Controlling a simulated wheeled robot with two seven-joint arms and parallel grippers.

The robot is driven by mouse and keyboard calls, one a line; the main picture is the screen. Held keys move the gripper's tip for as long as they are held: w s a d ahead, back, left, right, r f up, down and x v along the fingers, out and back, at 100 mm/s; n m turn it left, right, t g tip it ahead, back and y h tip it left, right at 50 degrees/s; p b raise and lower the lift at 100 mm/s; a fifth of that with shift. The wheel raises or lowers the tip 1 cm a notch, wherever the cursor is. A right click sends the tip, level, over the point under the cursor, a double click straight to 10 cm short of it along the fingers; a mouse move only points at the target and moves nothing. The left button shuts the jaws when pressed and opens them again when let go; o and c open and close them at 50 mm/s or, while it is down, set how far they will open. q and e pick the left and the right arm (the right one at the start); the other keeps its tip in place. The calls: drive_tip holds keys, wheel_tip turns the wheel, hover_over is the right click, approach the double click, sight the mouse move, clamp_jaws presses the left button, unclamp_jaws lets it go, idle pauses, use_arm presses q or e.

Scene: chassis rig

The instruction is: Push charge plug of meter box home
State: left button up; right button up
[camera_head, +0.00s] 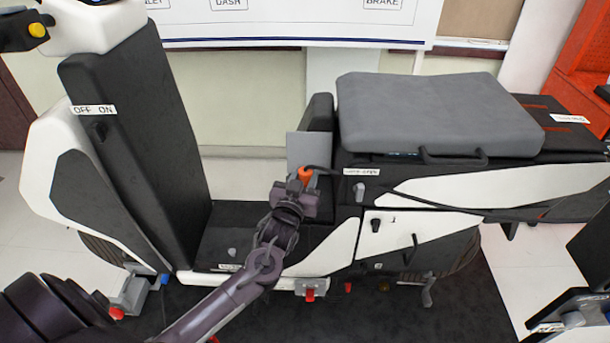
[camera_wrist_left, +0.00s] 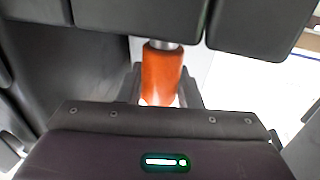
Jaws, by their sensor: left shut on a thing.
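The orange charge plug (camera_head: 305,174) is held in my left gripper (camera_head: 297,190), in front of a grey upright panel on the scooter. In the left wrist view the plug (camera_wrist_left: 161,74) stands between the two fingers of my left gripper (camera_wrist_left: 165,98). A grey metal end shows at its far side, by a gap between dark blocks. How deep it sits, or whether it is in a socket, I cannot tell. The grey panel (camera_head: 306,146) may belong to the meter box; I cannot tell. My right gripper is not in view.
A black cable (camera_head: 400,196) runs right from near the plug across the scooter's side. The grey seat (camera_head: 430,115) stands to the right, and the tall front column (camera_head: 135,130) to the left. The footwell (camera_head: 245,222) lies below my gripper.

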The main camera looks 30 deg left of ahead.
use_arm(q)
drive_tip(key=shift+f+b, duration=0.5)
drive_tip(key=shift+f, duration=0.4)
drive_tip(key=o, duration=1.1)
drive_tip(key=s+d, duration=0.1)
drive_tip(key=s, duration=0.6)
drive_tip(key=shift+s+d, duration=0.2)
drive_tip(key=shift+s, duration=0.15)
drive_tip(key=shift+f, duration=0.1)
